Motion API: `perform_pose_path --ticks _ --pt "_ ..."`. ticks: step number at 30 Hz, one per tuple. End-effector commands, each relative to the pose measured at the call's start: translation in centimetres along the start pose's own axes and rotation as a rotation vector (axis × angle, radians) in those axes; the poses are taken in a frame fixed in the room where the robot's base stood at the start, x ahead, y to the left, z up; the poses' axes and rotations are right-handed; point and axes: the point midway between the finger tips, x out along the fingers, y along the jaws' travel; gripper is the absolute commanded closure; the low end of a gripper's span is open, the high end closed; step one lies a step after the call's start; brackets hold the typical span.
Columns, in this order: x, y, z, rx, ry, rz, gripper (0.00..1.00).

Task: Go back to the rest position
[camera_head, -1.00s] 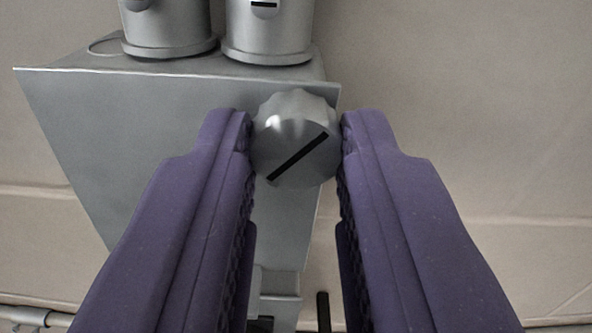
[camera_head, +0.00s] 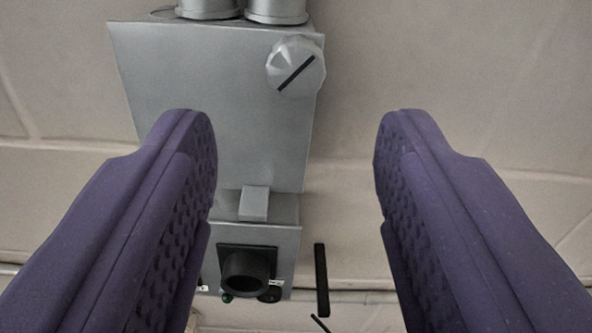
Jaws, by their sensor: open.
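My gripper (camera_head: 295,135) shows as two purple fingers, spread wide with nothing between them. A grey knob (camera_head: 296,66) with a black slanted line sits on the upper right of a grey metal box (camera_head: 220,100). The knob lies above and beyond my fingertips in the picture, apart from both. The left finger covers part of the box's lower left side.
Two grey cylinders (camera_head: 276,10) stand on top of the box, cut off by the top edge. Below is a smaller grey unit (camera_head: 285,245) with a black round socket (camera_head: 246,273). A black bar (camera_head: 321,280) stands right of it. The beige wall (camera_head: 450,60) is bare at right.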

Motion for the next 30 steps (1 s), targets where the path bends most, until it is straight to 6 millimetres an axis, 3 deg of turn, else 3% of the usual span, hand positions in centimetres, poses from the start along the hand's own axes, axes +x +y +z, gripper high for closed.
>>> perform_pose_path --ticks 6,17,20,23,26,27,30 --pt "-1.9 0.0 0.0 0.000 -0.001 -0.001 0.48" --pt "-1.9 0.0 0.1 0.000 0.000 0.000 0.48" --pt "-1.6 -0.3 -0.8 -0.018 -0.005 0.015 0.48" --pt "-0.9 -1.8 -4.4 -0.074 -0.028 0.074 0.48" --pt "-1.7 -5.0 -10.9 -0.111 -0.061 0.162 0.48" --pt "-2.9 -6.6 -13.7 -0.105 -0.076 0.188 0.48" --pt "-7.0 -10.6 -19.4 -0.056 -0.117 0.201 0.48"
